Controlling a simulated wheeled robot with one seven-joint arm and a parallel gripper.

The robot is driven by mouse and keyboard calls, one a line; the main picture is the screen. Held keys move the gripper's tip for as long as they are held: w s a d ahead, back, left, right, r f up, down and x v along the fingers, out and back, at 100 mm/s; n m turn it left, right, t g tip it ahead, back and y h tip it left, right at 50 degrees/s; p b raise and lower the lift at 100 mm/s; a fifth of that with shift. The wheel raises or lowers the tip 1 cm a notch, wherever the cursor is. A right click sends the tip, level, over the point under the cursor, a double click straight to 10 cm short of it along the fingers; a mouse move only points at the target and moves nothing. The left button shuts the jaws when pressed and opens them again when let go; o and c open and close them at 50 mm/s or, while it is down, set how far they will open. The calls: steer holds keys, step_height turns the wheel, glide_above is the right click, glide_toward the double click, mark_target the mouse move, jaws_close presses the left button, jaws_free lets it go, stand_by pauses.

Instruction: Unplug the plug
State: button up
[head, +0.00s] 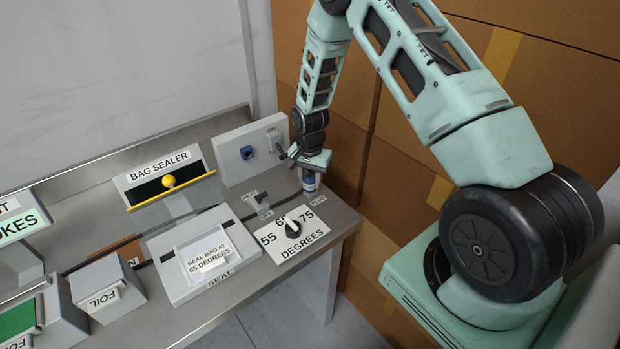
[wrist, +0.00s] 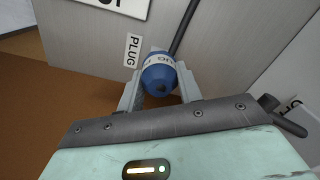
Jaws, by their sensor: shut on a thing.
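The plug (head: 309,184) is blue with a white lettered band. It is at the right end of the metal counter, by the PLUG label. My gripper (head: 310,171) is above it, with its fingers pointing down. In the wrist view the plug (wrist: 160,77) sits between the two fingers of my gripper (wrist: 159,88), which are shut on it. A dark cable (wrist: 183,28) runs from the plug along the counter. A blue square socket (head: 247,153) shows on the white panel, apart from the plug. I cannot tell whether the plug touches the counter.
The white panel (head: 238,168) with an ON switch (head: 274,144) stands behind and left of my gripper. A degrees dial (head: 293,228) and a small lever (head: 262,198) are nearby. The bag sealer (head: 165,180) is further left. Brown boxes (head: 400,150) stand close on the right.

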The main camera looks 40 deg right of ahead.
mark_target(310, 176)
steer(key=shift+f, duration=0.2)
steer(key=o, duration=1.2)
steer(key=shift+c, duration=0.2)
steer(key=shift+r, duration=0.1)
step_height(310, 176, up, 17)
steer(key=b, duration=0.4)
steer(key=shift+r, duration=0.15)
steer(key=s+a+r+n+y, duration=0.15)
steer(key=s+a+n, duration=0.3)
steer(key=a, duration=0.45)
steer(key=s+a+r+n+h, duration=0.1)
steer(key=s+a+r+n, duration=0.25)
steer(key=s+a, duration=0.4)
steer(key=s+a+n, duration=0.5)
steer(key=s, duration=0.4)
steer(key=s+a+n, duration=0.5)
steer(key=s+n, duration=0.1)
steer(key=s, duration=0.4)
steer(key=shift+r, duration=0.45)
